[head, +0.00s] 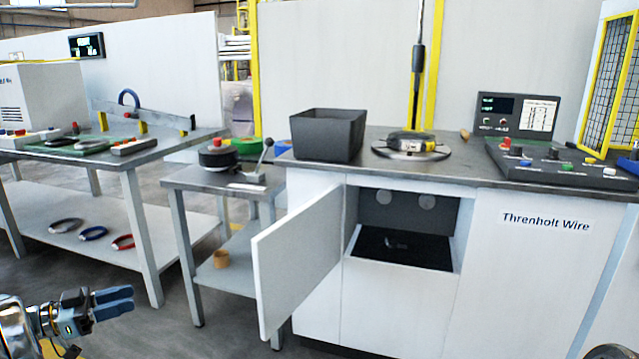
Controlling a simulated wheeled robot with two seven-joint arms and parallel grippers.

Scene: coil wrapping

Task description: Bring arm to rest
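My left gripper (132,298) is at the lower left, in the air in front of the left table.
A cabinet door (298,262) stands open toward me. On the cabinet are a black bin (328,134), a coil on a round plate (411,146) and a control panel (560,166). A small side table (200,182) and a left table (140,155) hold tools and coils.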

